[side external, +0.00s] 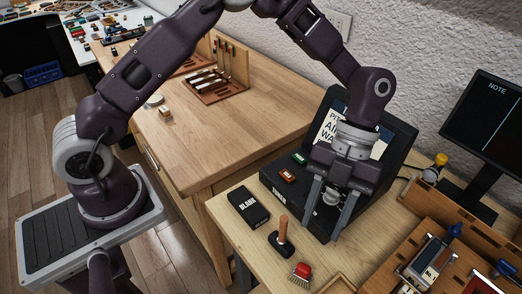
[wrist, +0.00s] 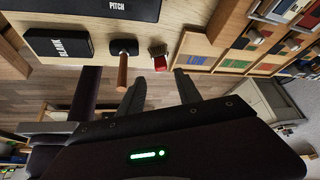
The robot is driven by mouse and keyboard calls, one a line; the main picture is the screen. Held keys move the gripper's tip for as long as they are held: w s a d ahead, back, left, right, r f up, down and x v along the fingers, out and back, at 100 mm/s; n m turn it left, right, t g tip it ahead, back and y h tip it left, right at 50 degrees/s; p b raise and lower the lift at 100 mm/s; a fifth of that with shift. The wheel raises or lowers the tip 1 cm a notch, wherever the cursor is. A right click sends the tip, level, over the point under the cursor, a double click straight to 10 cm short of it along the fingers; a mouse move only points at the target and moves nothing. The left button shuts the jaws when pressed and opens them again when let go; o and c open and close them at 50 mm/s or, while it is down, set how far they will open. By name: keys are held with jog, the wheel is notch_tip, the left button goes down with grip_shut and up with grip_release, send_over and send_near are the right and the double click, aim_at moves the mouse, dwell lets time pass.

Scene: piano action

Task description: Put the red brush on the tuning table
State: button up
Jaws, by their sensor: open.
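The red brush (side external: 301,273), a small red block with pale bristles, sits near the front edge of a pale wooden table (side external: 232,203). It also shows in the wrist view (wrist: 159,60), ahead of and between my fingers. My gripper (side external: 321,233) is open and empty, pointing down in front of a black device (side external: 296,212) with an upright panel. The brush is apart from the fingers, nearer the camera in the side view. My fingers also show in the wrist view (wrist: 158,84). No label marks which surface is the tuning table.
A wooden-handled tool (side external: 282,238) with a black head stands beside the brush. A black box marked BLANK (side external: 248,207) lies to its left. Wooden trays with parts (side external: 430,258) fill the right. A monitor (side external: 490,120) stands behind them. A larger wooden bench (side external: 185,145) has clear room at left.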

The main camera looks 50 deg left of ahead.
jog(key=s+a+r+n+t+y, duration=0.25)
jog(key=a+r+n+t, duration=0.35)
jog(key=a+r+n, duration=0.75)
jog(key=s+a+r+n+t, duration=0.2)
jog(key=s+a+n, duration=0.2)
jog(key=n, duration=0.5)
jog(key=s+a+r+n+t, duration=0.2)
jog(key=s+a+n+t, duration=0.1)
jog(key=s+n, duration=0.4)
jog(key=shift+s+a+n, duration=0.4)
jog(key=shift+a+n, duration=0.15)
jog(key=shift+n, duration=0.5)
